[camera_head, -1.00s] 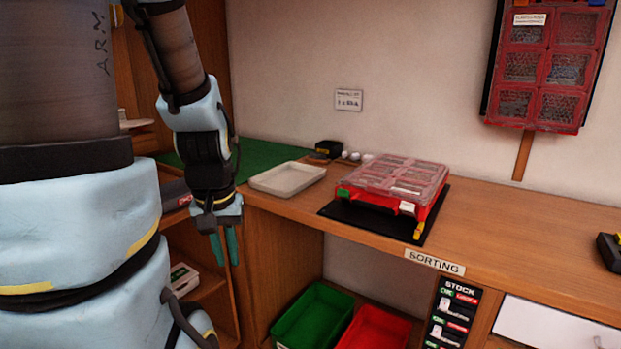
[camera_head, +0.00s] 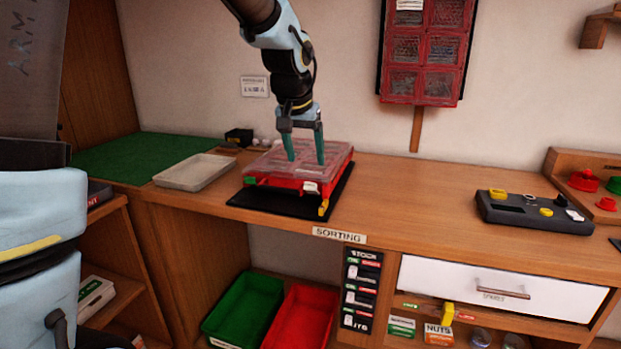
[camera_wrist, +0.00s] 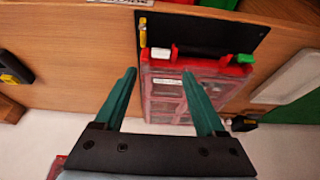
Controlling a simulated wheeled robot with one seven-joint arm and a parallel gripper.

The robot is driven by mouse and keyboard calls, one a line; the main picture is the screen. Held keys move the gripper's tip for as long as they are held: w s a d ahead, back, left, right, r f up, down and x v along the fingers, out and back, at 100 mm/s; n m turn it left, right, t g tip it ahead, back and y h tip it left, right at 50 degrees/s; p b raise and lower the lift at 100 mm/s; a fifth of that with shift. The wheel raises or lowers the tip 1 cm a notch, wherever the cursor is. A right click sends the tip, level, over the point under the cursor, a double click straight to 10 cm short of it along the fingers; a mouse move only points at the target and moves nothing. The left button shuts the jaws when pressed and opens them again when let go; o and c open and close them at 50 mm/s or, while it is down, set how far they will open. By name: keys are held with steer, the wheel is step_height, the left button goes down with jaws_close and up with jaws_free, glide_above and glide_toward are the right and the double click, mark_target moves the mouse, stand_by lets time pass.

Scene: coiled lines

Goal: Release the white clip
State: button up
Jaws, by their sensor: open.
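The white clip (camera_head: 311,187) is on the front edge of a red case with a clear lid (camera_head: 292,160), near its right corner. It also shows in the wrist view (camera_wrist: 160,53), lying flat against the red rim. The lid is down. My gripper (camera_head: 305,161) is open and empty, its teal fingers pointing down over the lid. In the wrist view the white clip lies just beyond the gap between the fingertips (camera_wrist: 159,73).
The case rests on a black mat (camera_head: 240,198) on the wooden bench. A pale tray (camera_head: 194,171) lies to the left, and a dark control box (camera_head: 533,212) to the right. A red compartment rack (camera_head: 422,50) hangs on the wall. Bench between mat and control box is clear.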

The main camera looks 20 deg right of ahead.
mark_target(310, 183)
steer(key=p+x, duration=0.1)
steer(key=x, duration=0.7)
steer(key=shift+f, duration=0.25)
steer(key=shift+a, duration=0.1)
jaws_close()
